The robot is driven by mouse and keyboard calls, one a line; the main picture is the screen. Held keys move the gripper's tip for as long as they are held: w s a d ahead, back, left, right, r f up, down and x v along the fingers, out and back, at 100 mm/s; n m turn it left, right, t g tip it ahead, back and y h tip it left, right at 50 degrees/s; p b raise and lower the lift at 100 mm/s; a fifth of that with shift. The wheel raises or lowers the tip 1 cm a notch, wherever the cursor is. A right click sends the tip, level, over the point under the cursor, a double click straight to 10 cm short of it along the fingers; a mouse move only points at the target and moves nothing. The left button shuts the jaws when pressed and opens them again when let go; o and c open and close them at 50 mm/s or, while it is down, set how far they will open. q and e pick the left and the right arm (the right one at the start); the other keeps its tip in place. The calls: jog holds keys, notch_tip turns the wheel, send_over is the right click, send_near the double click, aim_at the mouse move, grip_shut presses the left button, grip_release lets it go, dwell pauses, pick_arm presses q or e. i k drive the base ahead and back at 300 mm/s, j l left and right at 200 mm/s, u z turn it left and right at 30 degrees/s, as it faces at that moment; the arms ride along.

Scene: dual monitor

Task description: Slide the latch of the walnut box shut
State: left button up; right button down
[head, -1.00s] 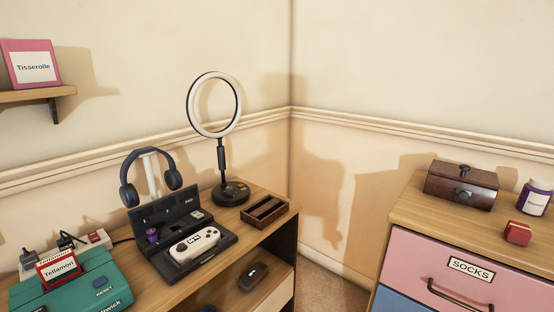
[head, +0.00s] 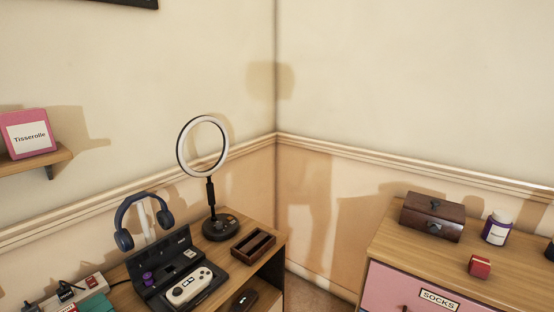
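The walnut box (head: 431,218) is a dark brown chest with a rounded lid. It sits closed at the back of the wooden dresser top on the right. A small dark knob shows on its lid and a round dark fitting on its front. Whether its latch is open or shut is too small to tell. Neither of my grippers is in view.
A small red box (head: 480,267) lies in front. On the left desk are a ring light (head: 203,147), headphones (head: 143,218) and a white controller (head: 190,286).

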aim_at(434, 227)
jog(key=z, duration=1.25)
jog(key=i+l+u, duration=0.15)
jog(key=i, duration=0.25)
jog(key=i+l+u, duration=0.15)
jog(key=i, duration=0.3)
jog(key=i+l+u, duration=0.15)
jog(key=i, duration=0.25)
jog(key=l, duration=0.1)
